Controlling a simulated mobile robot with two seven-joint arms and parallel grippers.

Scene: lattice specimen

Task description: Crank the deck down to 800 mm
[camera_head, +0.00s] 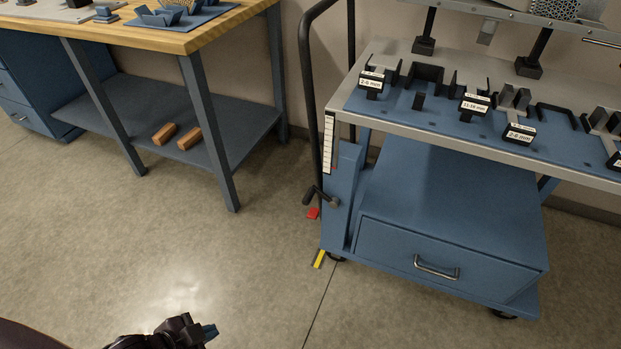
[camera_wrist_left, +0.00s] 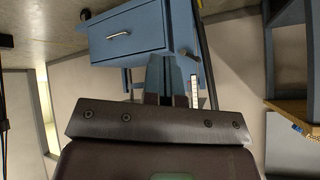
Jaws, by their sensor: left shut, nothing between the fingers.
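The cart's deck (camera_head: 435,115) is a blue surface with a pale metal rim, at the right in the head view. A crank (camera_head: 322,196) with a dark handle sticks out low at the cart's left end. A white scale strip (camera_head: 329,143) hangs upright above it; its marks are too small to read. The scale (camera_wrist_left: 194,91) also shows in the left wrist view, where the cart appears upside down. My left gripper (camera_head: 208,331) is shut and empty, low over the floor, well apart from the crank. My right gripper is out of view.
Labelled black holders (camera_head: 474,104) stand on the deck. Below is a drawer (camera_head: 440,262). A red piece (camera_head: 313,213) and a yellow piece (camera_head: 319,259) show by the cart's left side. A wooden-topped workbench (camera_head: 180,40) stands at left. The floor between is clear.

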